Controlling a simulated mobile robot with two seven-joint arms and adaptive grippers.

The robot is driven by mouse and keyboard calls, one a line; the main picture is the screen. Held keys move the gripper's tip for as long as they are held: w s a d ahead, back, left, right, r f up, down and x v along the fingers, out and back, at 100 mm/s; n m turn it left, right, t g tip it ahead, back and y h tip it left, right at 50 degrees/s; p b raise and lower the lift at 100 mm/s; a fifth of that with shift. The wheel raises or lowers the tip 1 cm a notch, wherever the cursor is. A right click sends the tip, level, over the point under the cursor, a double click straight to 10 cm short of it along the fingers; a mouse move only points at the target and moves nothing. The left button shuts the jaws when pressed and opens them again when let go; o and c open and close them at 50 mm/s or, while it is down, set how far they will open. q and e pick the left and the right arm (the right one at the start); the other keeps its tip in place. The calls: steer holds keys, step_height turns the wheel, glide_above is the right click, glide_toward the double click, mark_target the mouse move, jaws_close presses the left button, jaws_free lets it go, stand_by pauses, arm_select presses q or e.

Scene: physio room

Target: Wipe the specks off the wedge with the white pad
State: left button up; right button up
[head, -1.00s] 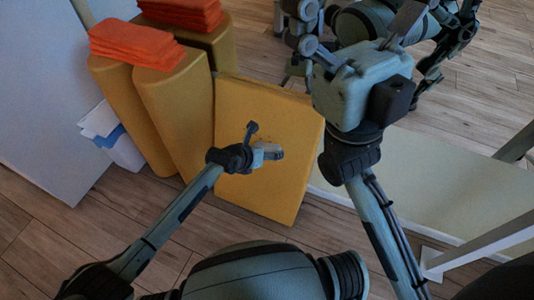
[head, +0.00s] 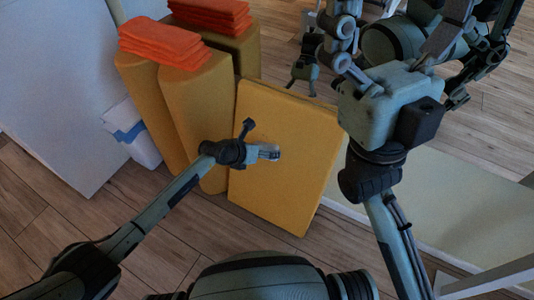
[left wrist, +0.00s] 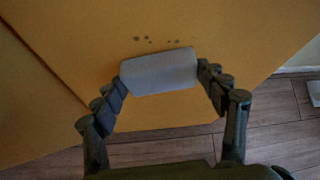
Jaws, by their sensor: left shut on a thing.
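The wedge (head: 300,185) is a yellow padded block with a broad flat face, leaning by the yellow bolsters. Its face also fills most of the left wrist view (left wrist: 230,30). Several small dark specks (left wrist: 150,40) show on it just above the pad there. My left gripper (head: 268,152) is in front of the wedge's left half, shut on the white pad (left wrist: 160,72), which looks pale grey. The pad is at the face just below the specks; I cannot tell whether it touches.
Yellow bolsters (head: 190,110) stand left of the wedge, with folded orange towels (head: 160,45) on top. A white bin (head: 138,140) with a blue band stands beside them by a pale cabinet (head: 55,90). Wood floor (head: 170,240) is clear in front.

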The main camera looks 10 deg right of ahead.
arm_select(q)
steer(key=shift+w+a+b, duration=0.5)
steer(key=shift+w+a, duration=0.3)
steer(key=shift+a, duration=0.15)
steer(key=shift+w+a+r, duration=0.1)
steer(key=shift+w+a, duration=0.3)
steer(key=shift+a, duration=0.05)
steer(key=shift+s+r, duration=0.1)
steer(key=shift+r, duration=0.1)
steer(key=s+a+p, duration=0.1)
steer(key=s+p, duration=0.1)
steer(key=p, duration=0.1)
steer(key=s+a+r+p, duration=0.1)
steer(key=s+a+p, duration=0.1)
steer(key=p, duration=0.1)
steer(key=shift+s+a, duration=0.15)
steer(key=shift+s, duration=0.2)
